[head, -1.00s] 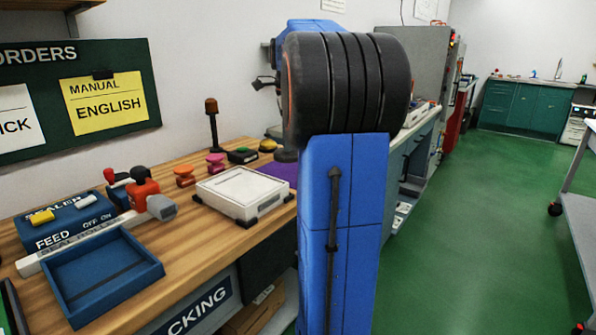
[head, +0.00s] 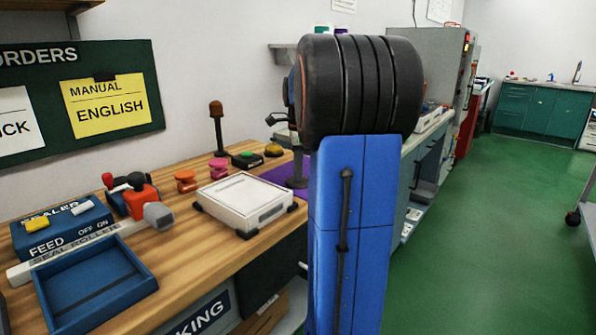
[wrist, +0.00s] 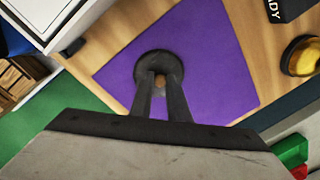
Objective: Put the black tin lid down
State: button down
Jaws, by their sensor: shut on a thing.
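My gripper (wrist: 161,82) is shut on the black tin lid (wrist: 152,58), a dark round disc with a small brownish spot at its middle between the fingertips. The lid is over the purple mat (wrist: 215,55) in the wrist view, near the mat's middle.
A white scale-like box (head: 245,200) stands left of the mat on the wooden bench. Behind are a green-button box (head: 246,159), a yellow-topped button (head: 273,150) and pink and orange stamps. A blue tray (head: 95,285) and sealer (head: 62,228) are further left.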

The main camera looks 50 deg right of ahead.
jog(key=c, duration=1.7)
grip_release()
jog(key=shift+f, duration=0.1)
jog(key=r, duration=1.2)
jog(key=shift+s+a+r, duration=0.1)
jog(key=shift+s+a, duration=0.25)
jog(key=shift+s, duration=0.05)
jog(key=shift+s, duration=0.1)
